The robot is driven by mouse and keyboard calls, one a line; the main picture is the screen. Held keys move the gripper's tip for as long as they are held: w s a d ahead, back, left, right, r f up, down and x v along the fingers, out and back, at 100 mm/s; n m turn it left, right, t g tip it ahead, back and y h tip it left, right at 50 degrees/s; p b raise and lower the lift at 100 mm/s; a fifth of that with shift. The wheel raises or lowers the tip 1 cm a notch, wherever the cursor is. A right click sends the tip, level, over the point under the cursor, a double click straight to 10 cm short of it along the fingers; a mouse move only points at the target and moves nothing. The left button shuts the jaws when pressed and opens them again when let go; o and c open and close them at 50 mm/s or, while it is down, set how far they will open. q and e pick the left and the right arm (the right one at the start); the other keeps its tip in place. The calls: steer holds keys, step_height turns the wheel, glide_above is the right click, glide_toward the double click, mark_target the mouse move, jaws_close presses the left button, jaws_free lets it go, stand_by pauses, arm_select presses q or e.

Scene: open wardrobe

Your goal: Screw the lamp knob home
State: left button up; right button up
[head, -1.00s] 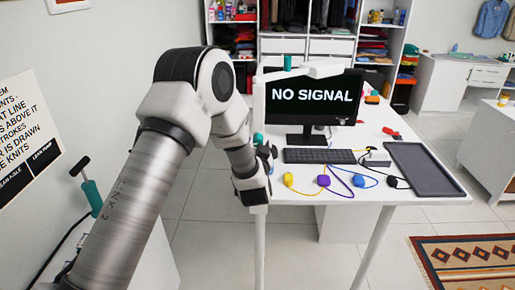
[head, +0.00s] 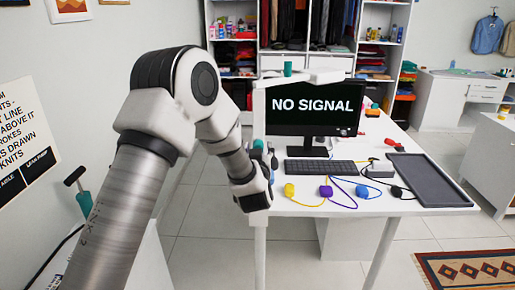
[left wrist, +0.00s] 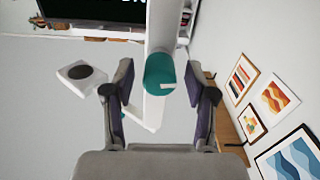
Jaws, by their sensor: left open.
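The lamp is a white post (head: 259,110) with a jointed arm (head: 310,77), standing at the desk's left edge. A teal knob (head: 258,146) shows on the post in the head view, partly covered by my left gripper (head: 270,158). In the left wrist view the teal knob (left wrist: 166,82) lies in front of the white post (left wrist: 161,30). My left gripper (left wrist: 157,75) is open, with one finger on each side of the knob. My right gripper is out of view.
The desk holds a monitor (head: 314,107), keyboard (head: 320,172), dark tray (head: 428,180) and several coloured plugs with cables (head: 326,191). Another teal piece (head: 288,68) tops the lamp arm. A pump handle (head: 76,176) stands at left. Floor left of the desk is clear.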

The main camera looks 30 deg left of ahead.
arm_select(q)
jaws_close()
steer(key=shift+r+m+p, duration=0.15)
steer(key=shift+m+p, duration=0.65)
steer(key=shift+m, duration=0.1)
steer(key=m+p, duration=0.5)
steer(key=m, duration=0.2)
steer(key=m+p, duration=0.3)
steer(key=m, duration=0.2)
steer(key=shift+m+p, duration=1)
steer(key=shift+m, duration=0.7)
steer(key=shift+o, duration=0.5)
jaws_free()
steer(key=shift+c, duration=0.5)
